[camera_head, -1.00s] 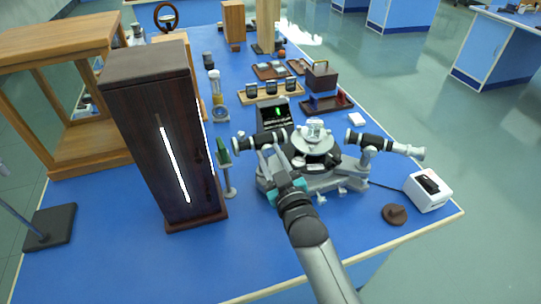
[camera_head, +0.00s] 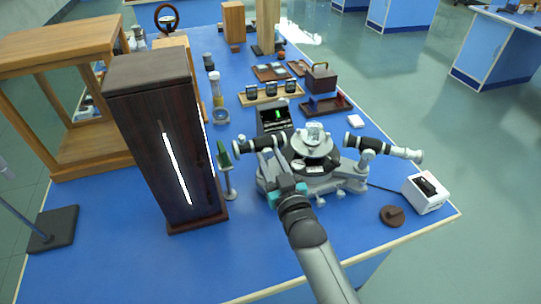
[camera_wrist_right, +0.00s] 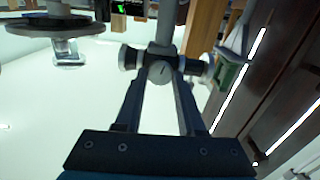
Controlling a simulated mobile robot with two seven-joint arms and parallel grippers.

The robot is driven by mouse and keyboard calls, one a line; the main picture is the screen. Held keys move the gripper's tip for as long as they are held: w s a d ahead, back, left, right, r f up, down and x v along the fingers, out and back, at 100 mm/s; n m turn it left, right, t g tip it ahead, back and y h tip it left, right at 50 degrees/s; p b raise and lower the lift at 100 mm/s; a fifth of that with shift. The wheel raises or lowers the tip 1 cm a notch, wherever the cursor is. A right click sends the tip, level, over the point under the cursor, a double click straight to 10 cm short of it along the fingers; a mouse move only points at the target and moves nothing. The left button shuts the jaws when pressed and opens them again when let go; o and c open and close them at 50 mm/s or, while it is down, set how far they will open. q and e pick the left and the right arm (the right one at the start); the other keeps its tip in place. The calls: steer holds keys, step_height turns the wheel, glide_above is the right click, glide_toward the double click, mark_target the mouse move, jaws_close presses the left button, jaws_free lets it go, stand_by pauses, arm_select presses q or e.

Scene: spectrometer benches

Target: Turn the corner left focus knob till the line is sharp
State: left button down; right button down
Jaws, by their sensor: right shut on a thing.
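The grey spectrometer (camera_head: 318,176) stands on the blue bench, with a black-and-silver tube at its left and another at its right (camera_head: 385,147). The left tube (camera_head: 248,144) also shows in the right wrist view (camera_wrist_right: 129,58). My right gripper (camera_head: 266,152) reaches up from below to this tube. In the right wrist view its fingertips (camera_wrist_right: 162,74) are shut on the grey round focus knob (camera_wrist_right: 162,69) under the tube. The small dark screen (camera_head: 272,120) behind shows a short green line (camera_head: 278,114); its sharpness is too small to judge. My left gripper is out of view.
A tall dark lamp box (camera_head: 165,140) with a bright slit stands left of the spectrometer. A green-topped stand (camera_head: 226,170) is between them. A white box (camera_head: 425,192) and a brown disc (camera_head: 392,215) are at the right.

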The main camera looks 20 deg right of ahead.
steer(key=m+p, duration=0.2)
steer(key=m, duration=0.2)
steer(key=shift+d+m, duration=0.1)
steer(key=shift+m, duration=0.2)
steer(key=m+p, duration=0.1)
steer(key=m, duration=0.4)
steer(key=shift+m, duration=0.3)
steer(key=c, duration=0.5)
jaws_free()
steer(key=s, duration=1.5)
steer(key=shift+s+d+p, duration=0.15)
steer(key=shift+d+p, duration=0.15)
steer(key=shift+p, duration=0.15)
